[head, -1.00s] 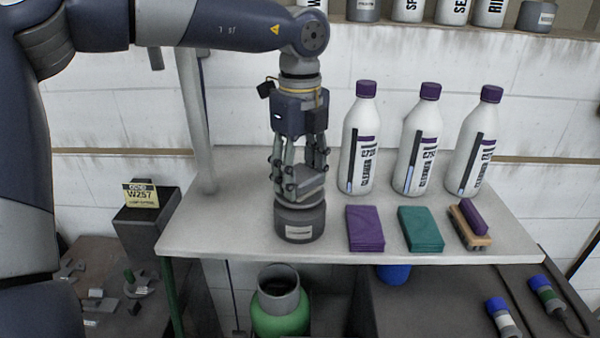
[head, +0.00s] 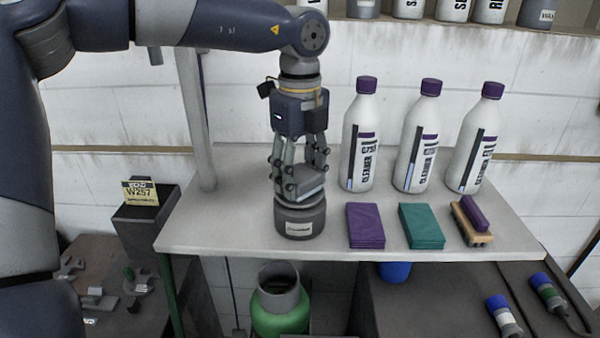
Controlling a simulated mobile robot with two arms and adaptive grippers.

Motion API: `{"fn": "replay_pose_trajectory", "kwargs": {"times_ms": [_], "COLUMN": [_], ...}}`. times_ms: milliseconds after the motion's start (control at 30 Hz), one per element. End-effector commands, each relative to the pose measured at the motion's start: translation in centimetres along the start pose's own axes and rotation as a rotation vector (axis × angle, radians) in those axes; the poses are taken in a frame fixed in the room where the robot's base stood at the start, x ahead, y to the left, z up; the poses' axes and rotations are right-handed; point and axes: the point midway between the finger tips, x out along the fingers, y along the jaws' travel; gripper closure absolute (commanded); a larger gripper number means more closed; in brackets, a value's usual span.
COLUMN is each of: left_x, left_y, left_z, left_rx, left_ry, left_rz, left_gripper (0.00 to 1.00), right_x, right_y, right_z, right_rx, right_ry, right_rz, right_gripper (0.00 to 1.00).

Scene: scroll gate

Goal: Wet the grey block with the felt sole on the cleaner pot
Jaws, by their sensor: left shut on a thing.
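My left gripper (head: 300,180) comes down from above and is shut on the grey block (head: 309,187). The block sits at the top of the dark grey cleaner pot (head: 299,222), which stands on the light shelf and has a white label. The block looks slightly tilted. Its felt sole is hidden, and I cannot tell whether it touches the pot's top. My right gripper is out of view.
On the shelf (head: 235,226), a purple cloth (head: 365,226), a green cloth (head: 421,226) and a wooden brush (head: 470,222) lie right of the pot. Three white cleaner bottles (head: 415,150) stand behind them. A grey post (head: 200,120) rises at left. The shelf left of the pot is clear.

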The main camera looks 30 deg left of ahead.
Motion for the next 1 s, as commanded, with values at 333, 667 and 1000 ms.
{"fn": "replay_pose_trajectory", "kwargs": {"times_ms": [333, 667, 1000], "left_x": [-1.1, -3.9, -6.6], "left_y": [0.0, 0.0, 0.0], "left_z": [0.0, 0.0, 0.0], "left_rx": [0.0, 0.0, 0.0], "left_ry": [0.0, 0.0, 0.0], "left_rz": [0.001, 0.0, -0.001], "left_gripper": [0.69, 0.69, 0.69], "right_x": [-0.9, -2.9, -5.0], "right_y": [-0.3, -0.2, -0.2], "right_z": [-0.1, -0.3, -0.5], "right_rx": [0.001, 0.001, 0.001], "right_ry": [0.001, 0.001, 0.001], "right_rz": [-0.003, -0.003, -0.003], "right_gripper": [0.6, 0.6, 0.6]}}
